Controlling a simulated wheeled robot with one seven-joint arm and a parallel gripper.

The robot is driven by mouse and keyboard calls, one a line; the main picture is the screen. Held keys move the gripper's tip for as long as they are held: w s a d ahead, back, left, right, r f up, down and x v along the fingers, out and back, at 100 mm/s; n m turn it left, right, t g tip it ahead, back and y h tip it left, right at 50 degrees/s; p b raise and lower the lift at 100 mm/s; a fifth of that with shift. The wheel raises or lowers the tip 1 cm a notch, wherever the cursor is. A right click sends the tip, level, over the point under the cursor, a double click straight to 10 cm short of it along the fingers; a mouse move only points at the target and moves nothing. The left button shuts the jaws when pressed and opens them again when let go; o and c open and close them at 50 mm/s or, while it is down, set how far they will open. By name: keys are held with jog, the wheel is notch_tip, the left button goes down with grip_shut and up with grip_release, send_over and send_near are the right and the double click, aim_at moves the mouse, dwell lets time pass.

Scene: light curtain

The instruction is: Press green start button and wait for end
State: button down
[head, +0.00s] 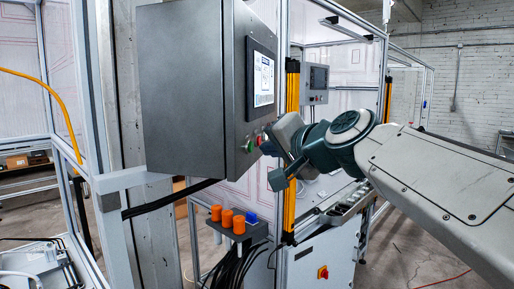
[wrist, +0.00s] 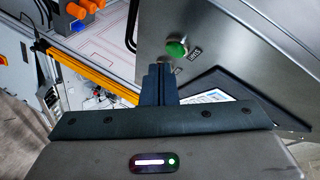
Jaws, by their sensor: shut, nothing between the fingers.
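The green start button (head: 249,146) is on the front face of a grey control box (head: 183,88), below its screen (head: 261,80). A red button (head: 259,139) sits beside it. My gripper (head: 272,165) is in front of the box, close to the buttons. In the wrist view the green button (wrist: 176,48) shows just beyond the tips of my shut, empty gripper (wrist: 159,68). A small gap seems to lie between them, but I cannot tell for certain whether they touch.
Yellow light curtain posts (head: 291,145) stand behind my gripper. Below the box is a shelf with orange caps (head: 227,217) and a blue one (head: 251,218). A white cabinet with a red-yellow switch (head: 323,272) stands lower. Floor is free at the right.

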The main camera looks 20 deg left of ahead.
jog(key=shift+a, duration=0.15)
dwell(0.3)
jog(key=shift+a, duration=0.3)
